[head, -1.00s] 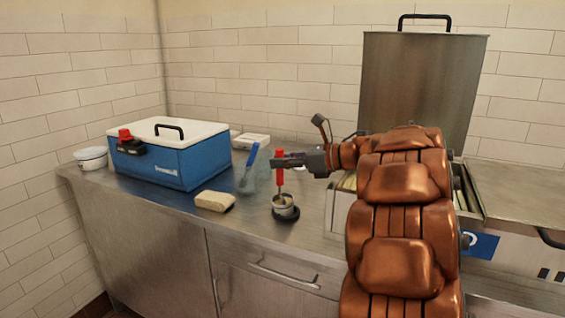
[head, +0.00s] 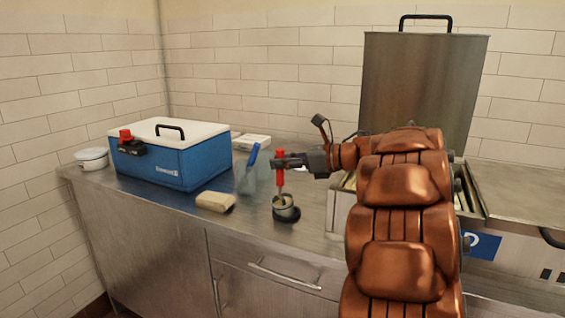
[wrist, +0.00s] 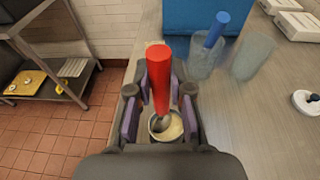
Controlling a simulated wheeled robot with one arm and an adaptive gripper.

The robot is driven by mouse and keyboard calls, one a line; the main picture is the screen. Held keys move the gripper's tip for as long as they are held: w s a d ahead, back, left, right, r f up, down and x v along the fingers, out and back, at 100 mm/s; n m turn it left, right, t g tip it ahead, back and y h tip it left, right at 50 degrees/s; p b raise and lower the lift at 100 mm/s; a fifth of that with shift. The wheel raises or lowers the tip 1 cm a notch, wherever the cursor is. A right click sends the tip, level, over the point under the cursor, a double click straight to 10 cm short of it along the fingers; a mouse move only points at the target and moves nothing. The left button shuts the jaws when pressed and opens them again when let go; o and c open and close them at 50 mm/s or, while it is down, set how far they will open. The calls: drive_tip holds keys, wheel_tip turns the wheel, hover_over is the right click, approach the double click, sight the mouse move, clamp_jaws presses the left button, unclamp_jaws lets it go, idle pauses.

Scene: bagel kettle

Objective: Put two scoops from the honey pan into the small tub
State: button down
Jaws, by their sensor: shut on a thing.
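My gripper (head: 281,163) is shut on the red handle of a scoop (head: 280,156), held upright. In the wrist view, the red handle (wrist: 158,72) stands between the fingers, and the scoop's metal end is at the mouth of a small round metal pot. The metal pot (head: 287,213) stands on a dark round base on the counter. The wrist view shows pale yellowish content in the pot (wrist: 174,128). I cannot tell whether this pot is the honey pan or the small tub, nor whether the scoop carries anything. A white round tub (head: 91,162) stands at the far left.
A blue cooler (head: 180,166) with a white lid stands at the left. A clear container holding a blue-handled tool (head: 252,157) is behind the pot; a tan block (head: 215,202) lies left of it. A steel appliance with a raised lid (head: 420,95) stands right.

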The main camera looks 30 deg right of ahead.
drive_tip(key=shift+d+b, duration=0.55)
drive_tip(key=shift+d, duration=0.05)
idle(0.5)
wheel_tip(320, 180, up, 9)
drive_tip(key=p, duration=0.1)
idle(1.3)
